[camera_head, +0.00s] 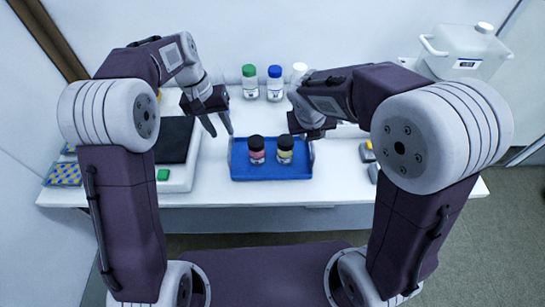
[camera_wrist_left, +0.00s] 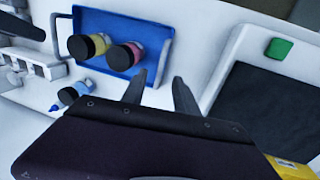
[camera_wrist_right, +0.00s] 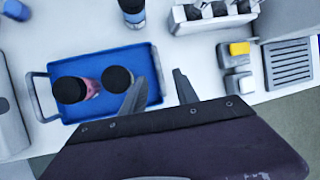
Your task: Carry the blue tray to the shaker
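The blue tray (camera_head: 270,174) lies flat on the white bench, with two dark-capped jars in it, one pink (camera_head: 257,156) and one yellow (camera_head: 285,156). My left gripper (camera_head: 222,134) is open and empty, above the bench between the tray and the shaker. My right gripper (camera_head: 313,133) is at the tray's right end. In the right wrist view its fingers (camera_wrist_right: 159,76) are apart, close to the tray's edge; I cannot tell whether they touch it. The shaker (camera_head: 176,138), white with a black top and a green button, stands left of the tray; its top looks empty.
Green-capped (camera_head: 249,82) and blue-capped (camera_head: 275,83) bottles stand behind the tray. A white canister (camera_head: 463,52) is at the back right. Small grey and yellow blocks (camera_head: 367,152) lie right of the tray. A blue and yellow rack (camera_head: 65,174) is at the far left.

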